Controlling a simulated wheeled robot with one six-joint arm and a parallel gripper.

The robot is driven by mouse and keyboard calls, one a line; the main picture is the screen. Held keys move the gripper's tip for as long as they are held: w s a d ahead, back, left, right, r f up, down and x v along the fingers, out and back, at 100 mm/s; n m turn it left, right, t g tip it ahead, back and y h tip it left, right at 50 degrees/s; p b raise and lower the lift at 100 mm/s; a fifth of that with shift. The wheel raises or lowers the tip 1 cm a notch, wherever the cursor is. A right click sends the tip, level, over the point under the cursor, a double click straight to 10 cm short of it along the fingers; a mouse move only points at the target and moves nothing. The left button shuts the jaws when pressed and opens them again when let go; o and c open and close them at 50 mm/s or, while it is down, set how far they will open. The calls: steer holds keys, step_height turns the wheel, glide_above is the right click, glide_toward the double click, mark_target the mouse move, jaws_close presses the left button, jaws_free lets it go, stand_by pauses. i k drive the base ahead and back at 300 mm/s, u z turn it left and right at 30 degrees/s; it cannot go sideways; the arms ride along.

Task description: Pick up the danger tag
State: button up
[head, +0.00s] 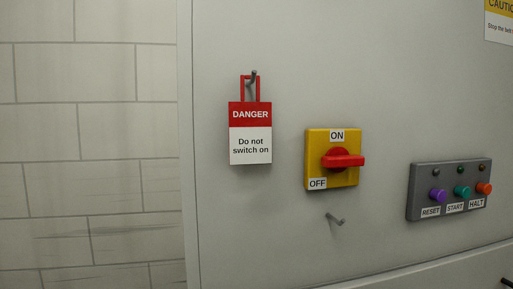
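The danger tag (250,134) hangs on a grey panel left of the middle of the head view. Its upper part is red with "DANGER" in white, and its lower white part reads "Do not switch on". A red loop (243,88) at its top hangs over a small metal hook (253,75). The tag hangs upright. My gripper is not in view.
A yellow switch plate (318,151) with a red handle (343,159) is right of the tag. An empty hook (335,220) sticks out below it. A grey button box (420,186) is farther right. A block wall (90,130) stands left.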

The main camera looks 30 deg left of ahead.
mark_target(250, 123)
steer(key=u, duration=1.6)
steer(key=k, duration=0.35)
steer(key=z, duration=0.8)
steer(key=i, duration=0.55)
steer(key=u, duration=0.15)
